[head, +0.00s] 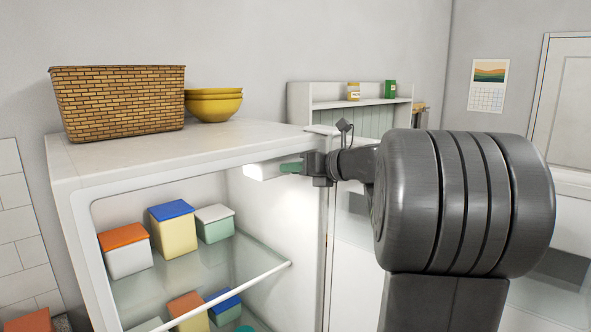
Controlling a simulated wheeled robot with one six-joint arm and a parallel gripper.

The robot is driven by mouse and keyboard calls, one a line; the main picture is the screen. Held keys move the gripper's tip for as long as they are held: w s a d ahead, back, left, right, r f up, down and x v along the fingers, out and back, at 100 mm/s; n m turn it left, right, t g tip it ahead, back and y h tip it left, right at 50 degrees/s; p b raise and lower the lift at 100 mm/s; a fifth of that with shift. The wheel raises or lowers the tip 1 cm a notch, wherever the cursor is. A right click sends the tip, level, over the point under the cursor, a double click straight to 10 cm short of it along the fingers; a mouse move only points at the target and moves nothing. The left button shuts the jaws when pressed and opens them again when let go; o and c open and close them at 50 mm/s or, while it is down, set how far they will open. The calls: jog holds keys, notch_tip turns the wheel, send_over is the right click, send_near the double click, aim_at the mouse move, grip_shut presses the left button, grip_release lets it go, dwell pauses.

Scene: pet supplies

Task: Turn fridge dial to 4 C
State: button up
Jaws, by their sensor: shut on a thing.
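The open fridge (75,205) stands at the left with its lit inside facing me. A white lamp housing (262,172) sits under the roof of the fridge at the inner right wall. My gripper (290,167) reaches in from the right and its green-tipped end is at the right end of this housing. It is shut on the fridge dial there. The dial itself is hidden by the fingers, and its numbers and pointer cannot be read from here.
Several lidded boxes, one with a blue lid (172,211), stand on glass shelves (235,268). A wicker basket (118,103) and yellow bowls (213,105) rest on the fridge top. A white shelf unit (300,103) stands behind. My arm fills the right.

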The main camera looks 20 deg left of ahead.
jog(key=shift+f+m, duration=0.1)
jog(key=shift+m, duration=0.3)
jog(key=o, duration=0.7)
jog(key=b+v, duration=0.3)
jog(key=v, duration=1)
jog(key=shift+d+b, duration=0.35)
jog(key=shift+d, duration=0.05)
